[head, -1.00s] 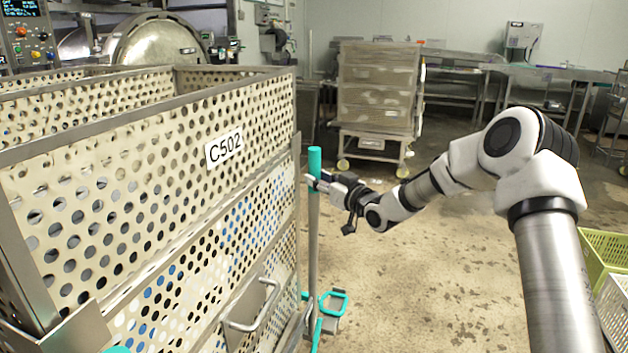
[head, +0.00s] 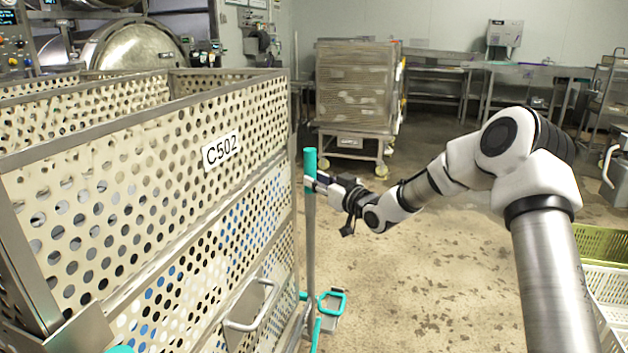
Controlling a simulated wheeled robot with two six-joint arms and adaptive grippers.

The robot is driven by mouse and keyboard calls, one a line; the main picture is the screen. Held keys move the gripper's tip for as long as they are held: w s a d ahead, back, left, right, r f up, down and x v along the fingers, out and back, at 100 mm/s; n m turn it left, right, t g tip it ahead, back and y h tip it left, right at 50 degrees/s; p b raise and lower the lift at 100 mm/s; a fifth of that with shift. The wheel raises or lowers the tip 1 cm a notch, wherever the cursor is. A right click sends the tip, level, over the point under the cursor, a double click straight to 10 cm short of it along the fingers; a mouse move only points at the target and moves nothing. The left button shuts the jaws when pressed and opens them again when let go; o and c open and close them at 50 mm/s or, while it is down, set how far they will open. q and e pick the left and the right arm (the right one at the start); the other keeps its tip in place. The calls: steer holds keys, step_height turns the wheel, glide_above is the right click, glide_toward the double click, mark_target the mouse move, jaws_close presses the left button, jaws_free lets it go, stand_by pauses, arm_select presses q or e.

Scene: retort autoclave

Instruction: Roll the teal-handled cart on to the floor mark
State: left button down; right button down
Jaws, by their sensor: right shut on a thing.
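The cart carries tall perforated cream baskets (head: 130,155) with a C502 label and fills the left of the head view. A grey upright post with a teal top (head: 310,160) stands at its near right corner. A teal pedal frame (head: 331,303) sits low at the post's foot. A bit of teal shows at the bottom left edge. The cart's wheels are hidden. My left gripper is out of view. I see no floor mark in this view.
Another stacked cart (head: 355,90) on casters stands at the back. Steel tables (head: 535,70) line the back wall. Green and white crates (head: 605,245) sit at the right edge. A round steel retort door (head: 140,48) is behind the baskets. The wet floor (head: 420,270) in the middle is clear.

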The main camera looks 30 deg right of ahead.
steer(key=shift+d+r, duration=0.2)
steer(key=shift+d, duration=0.75)
steer(key=c, duration=0.8)
jaws_free()
steer(key=shift+w+a+f, duration=0.1)
steer(key=shift+w+a, duration=0.05)
steer(key=shift+a, duration=0.15)
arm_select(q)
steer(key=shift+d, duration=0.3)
arm_select(e)
steer(key=shift+w+a+f, duration=0.2)
steer(key=shift+a+f, duration=0.05)
steer(key=shift+a, duration=0.25)
